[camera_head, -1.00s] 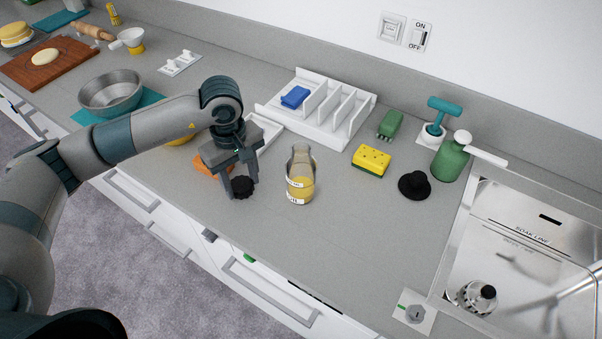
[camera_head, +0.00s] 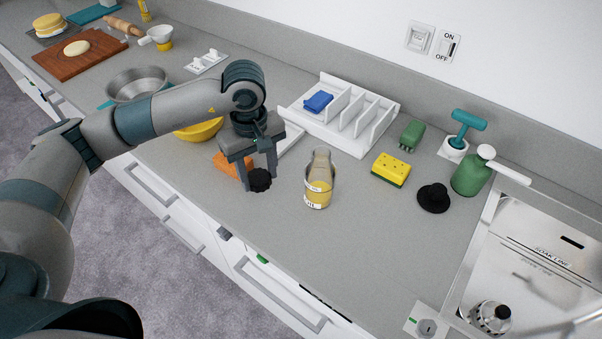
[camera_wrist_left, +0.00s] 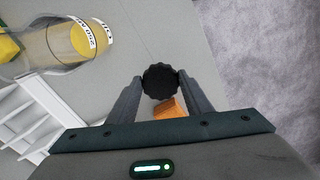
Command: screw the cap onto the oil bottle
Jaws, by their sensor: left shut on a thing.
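The oil bottle (camera_head: 319,182) is clear with yellow oil in its lower part and a white label. It stands upright and open-topped on the grey worktop, and also shows in the left wrist view (camera_wrist_left: 68,42). My left gripper (camera_head: 260,178) is shut on the black ridged cap (camera_head: 259,181), to the left of the bottle and apart from it. In the left wrist view the cap (camera_wrist_left: 160,81) sits between the two fingertips. Its height above the worktop is hard to tell. My right gripper is not in view.
An orange object (camera_head: 228,164) and a yellow bowl (camera_head: 199,131) lie behind my left gripper. A white divided rack (camera_head: 345,115) stands behind the bottle. A yellow sponge (camera_head: 390,169), black object (camera_head: 433,198) and sink (camera_head: 525,265) are to the right. The worktop in front of the bottle is clear.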

